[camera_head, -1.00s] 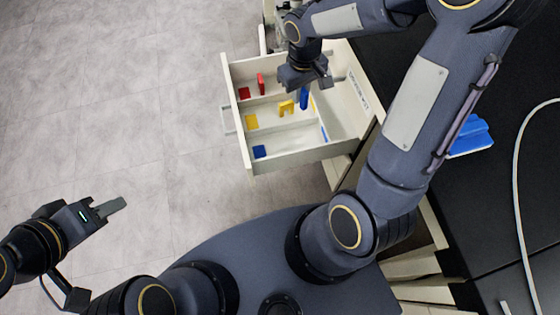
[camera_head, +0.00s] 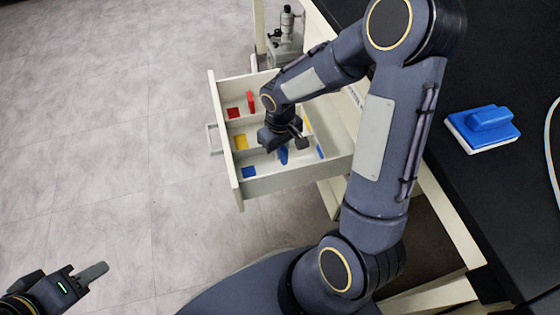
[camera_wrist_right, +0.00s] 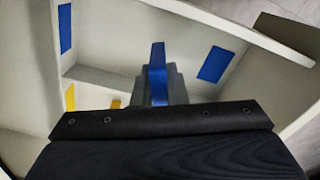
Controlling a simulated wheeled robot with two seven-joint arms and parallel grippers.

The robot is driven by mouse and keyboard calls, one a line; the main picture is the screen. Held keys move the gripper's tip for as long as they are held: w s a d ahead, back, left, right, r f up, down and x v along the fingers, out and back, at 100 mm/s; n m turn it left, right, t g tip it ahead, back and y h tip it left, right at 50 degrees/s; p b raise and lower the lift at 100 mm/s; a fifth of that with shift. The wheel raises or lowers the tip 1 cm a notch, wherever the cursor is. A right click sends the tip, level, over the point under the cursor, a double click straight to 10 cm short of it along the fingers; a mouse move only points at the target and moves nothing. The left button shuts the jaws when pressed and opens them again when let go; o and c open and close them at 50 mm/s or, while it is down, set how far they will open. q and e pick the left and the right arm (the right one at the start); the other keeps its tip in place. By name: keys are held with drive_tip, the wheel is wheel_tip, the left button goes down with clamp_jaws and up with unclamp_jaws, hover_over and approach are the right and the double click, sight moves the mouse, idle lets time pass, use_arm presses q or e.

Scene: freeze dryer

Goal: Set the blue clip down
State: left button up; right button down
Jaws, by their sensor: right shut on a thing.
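The blue clip (camera_head: 284,157) is held in my right gripper (camera_head: 285,147), at the near compartment of the open drawer (camera_head: 262,188), which has blue marks (camera_head: 249,172). In the right wrist view the blue clip (camera_wrist_right: 157,70) stands out from between the gripper's fingers (camera_wrist_right: 158,88), with a blue mark on either side of it. I cannot tell whether the clip touches the drawer floor. My left gripper (camera_head: 92,274) is over the floor at lower left, far from the drawer; its finger gap is not visible.
A red clip (camera_head: 251,101) stands in the far compartment, beside a red mark. The middle compartment has a yellow mark (camera_head: 241,142); my right arm hides part of it. Low dividers separate the compartments. A blue-and-white object (camera_head: 483,128) lies on the black bench (camera_head: 470,190).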

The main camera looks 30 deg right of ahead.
drive_tip(key=b, duration=0.2)
hover_over(280, 168)
wheel_tip(280, 168, down, 4)
drive_tip(key=shift+f, duration=0.15)
drive_tip(key=shift+f, duration=0.1)
drive_tip(key=c, duration=1.5)
unclamp_jaws()
drive_tip(key=shift+o, duration=0.2)
wheel_tip(280, 168, up, 11)
drive_tip(key=p, duration=0.5)
drive_tip(key=shift+p, duration=0.3)
drive_tip(key=shift+r, duration=0.65)
drive_tip(key=shift+w, duration=0.1)
